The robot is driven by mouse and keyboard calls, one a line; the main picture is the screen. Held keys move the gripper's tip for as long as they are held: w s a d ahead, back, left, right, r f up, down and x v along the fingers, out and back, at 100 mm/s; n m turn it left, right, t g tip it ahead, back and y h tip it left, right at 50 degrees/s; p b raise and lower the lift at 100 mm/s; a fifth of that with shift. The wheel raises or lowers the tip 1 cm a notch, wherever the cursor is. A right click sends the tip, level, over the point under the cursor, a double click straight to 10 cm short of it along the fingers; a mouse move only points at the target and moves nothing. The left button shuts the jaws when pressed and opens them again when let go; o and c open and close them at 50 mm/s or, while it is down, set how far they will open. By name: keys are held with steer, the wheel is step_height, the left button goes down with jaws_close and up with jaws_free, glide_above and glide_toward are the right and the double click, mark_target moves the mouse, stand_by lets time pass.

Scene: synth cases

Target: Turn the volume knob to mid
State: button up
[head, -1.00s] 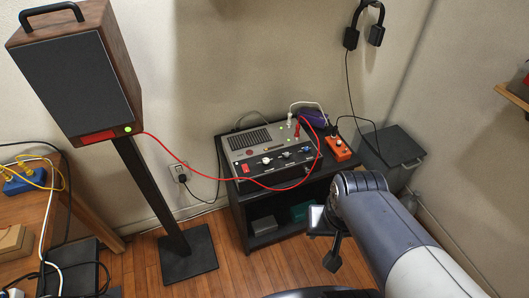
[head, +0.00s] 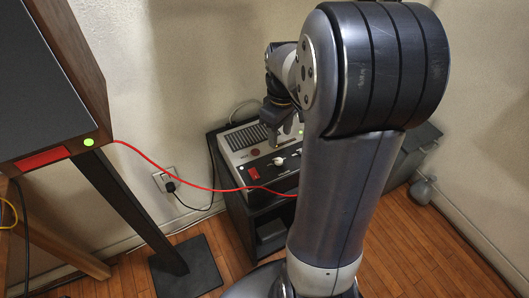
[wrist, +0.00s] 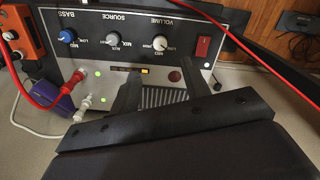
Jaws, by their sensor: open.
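The grey amplifier (head: 238,139) sits on a black stand and is partly hidden behind my arm in the head view. Its white volume knob (wrist: 160,42) is on the dark front panel in the wrist view, beside the red switch (wrist: 203,46); the knob also shows in the head view (head: 279,161). I cannot clearly tell its pointer's direction. My gripper (wrist: 161,70) is open and empty, its two dark fingers apart, with the volume knob beyond the gap between their tips. No contact with the knob shows.
A source knob (wrist: 113,40) and a blue bass knob (wrist: 67,36) sit beside the volume knob. A red cable (head: 185,181) hangs across the amplifier's front from the speaker (head: 40,80). Red and white plugs (wrist: 74,85) stand near the fingers.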

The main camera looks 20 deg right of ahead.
mark_target(279, 160)
step_height(279, 160, down, 10)
steer(key=shift+s+f+b, duration=0.1)
steer(key=shift+f+b, duration=0.05)
steer(key=shift+b, duration=0.95)
steer(key=shift+c, duration=0.2)
jaws_close()
steer(key=shift+m, duration=0.3)
steer(key=m+p, duration=0.2)
steer(key=m, duration=0.2)
steer(key=shift+m, duration=0.4)
steer(key=m+p, duration=0.1)
steer(key=m, duration=0.5)
steer(key=shift+m, duration=0.3)
